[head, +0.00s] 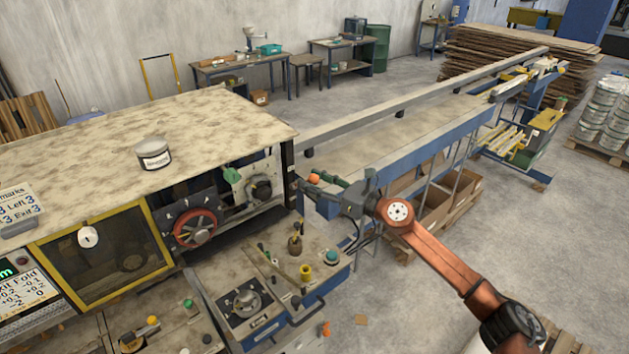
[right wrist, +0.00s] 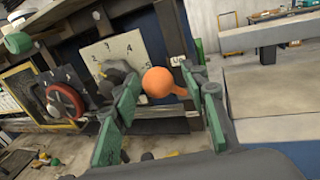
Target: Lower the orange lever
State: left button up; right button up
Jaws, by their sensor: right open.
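The orange lever's round knob (head: 314,179) shows in the head view at the right end of the machine, just left of my right gripper (head: 318,186). In the right wrist view the orange ball knob (right wrist: 158,81) sits between the green fingers of my right gripper (right wrist: 165,105), a little beyond them or level with their tips. The right gripper is open, with a gap visible on its left side. Whether a finger touches the knob I cannot tell. An orange stem extends right from the knob, partly hidden by the right finger. My left gripper is not in view.
A red handwheel (head: 194,228) and a dial plate (right wrist: 112,48) are on the machine's front. A control panel (head: 245,302) with knobs and small levers stands below. A long blue-sided conveyor table (head: 400,145) runs off behind my right arm. A white tin (head: 153,154) stands on the machine top.

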grip_shut()
dwell(0.4)
